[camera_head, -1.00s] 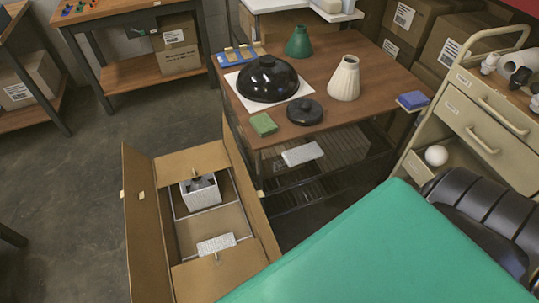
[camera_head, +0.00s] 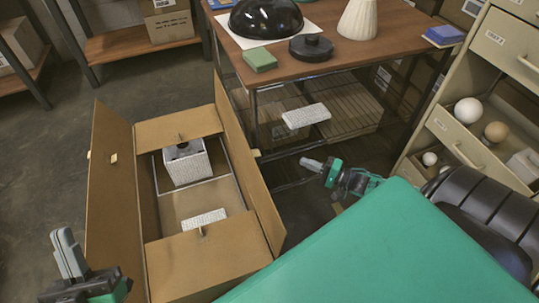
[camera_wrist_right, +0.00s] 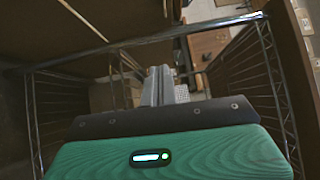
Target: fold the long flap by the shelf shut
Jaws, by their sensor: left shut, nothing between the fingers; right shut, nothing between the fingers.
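An open cardboard box (camera_head: 150,215) stands on the floor. Its long flap by the shelf (camera_head: 248,165) stands up along the right side. The opposite long flap (camera_head: 110,185) also stands up, leaning outward. The far short flap (camera_head: 180,126) and near short flap (camera_head: 208,262) lie folded inward. My right gripper (camera_head: 305,162) is shut and empty, right of the shelf-side flap and apart from it, pointing left. Its shut fingers also show in the right wrist view (camera_wrist_right: 158,85). My left gripper (camera_head: 62,238) is shut and empty at the lower left, outside the box.
The wire shelf (camera_head: 345,125) under the wooden table (camera_head: 335,50) lies just beyond my right gripper. A drawer cabinet (camera_head: 500,60) stands at the right. The floor (camera_head: 50,150) left of the box is clear.

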